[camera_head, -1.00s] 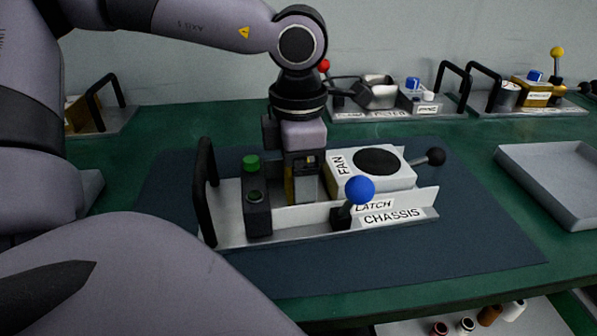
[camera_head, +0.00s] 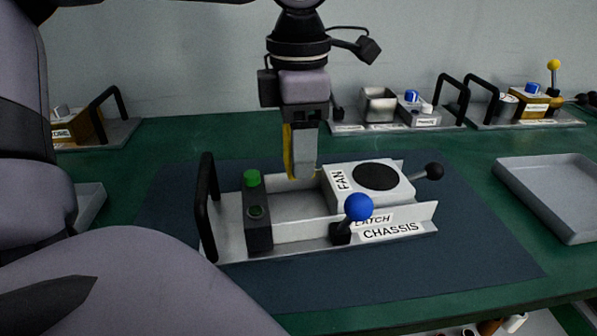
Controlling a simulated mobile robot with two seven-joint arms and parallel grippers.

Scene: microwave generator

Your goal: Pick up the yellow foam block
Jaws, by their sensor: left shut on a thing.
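My left gripper (camera_head: 304,160) points straight down above the chassis (camera_head: 292,232), between the black post with the green knob (camera_head: 252,178) and the white fan box (camera_head: 368,184). It is shut on the yellow foam block (camera_head: 288,152). Only a thin yellow edge of the block shows beside the fingers; the rest is hidden behind them. The block is raised above the chassis bay (camera_head: 298,205), whose floor looks empty. My right gripper is not in view.
The latch with a blue ball (camera_head: 358,207) stands at the chassis front. A grey tray (camera_head: 522,172) lies at the right. Other units (camera_head: 395,115) stand along the back. The dark mat (camera_head: 300,280) is clear in front.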

